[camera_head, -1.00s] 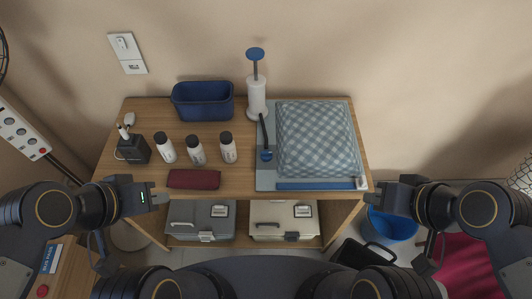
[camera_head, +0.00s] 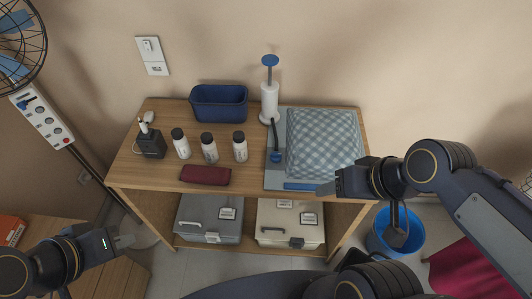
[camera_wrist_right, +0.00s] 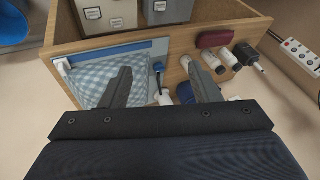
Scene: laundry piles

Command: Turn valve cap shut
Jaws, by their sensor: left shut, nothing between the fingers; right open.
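A bag (camera_head: 322,140) with blue-and-white checked cloth inside lies on a pale grey sheet on the table's right part. A blue round fitting (camera_head: 275,156), possibly the valve cap, sits at its left edge; a dark hose runs from it towards a white hand pump (camera_head: 270,102) with a blue handle. My right gripper (camera_head: 326,188) is open over the bag's front edge and hides part of the blue strip (camera_head: 300,186). In the right wrist view, the blue fitting (camera_wrist_right: 158,68) shows between the open fingers (camera_wrist_right: 160,88), apart from them. My left gripper (camera_head: 128,241) is shut and empty, left of the table front.
Several white bottles with dark caps (camera_head: 209,148), a dark red pouch (camera_head: 205,175), a black charger-like block (camera_head: 151,144) and a blue bin (camera_head: 219,102) stand on the table (camera_head: 135,172). Storage boxes (camera_head: 208,218) fill the shelf below. A blue bucket (camera_head: 408,232) stands right.

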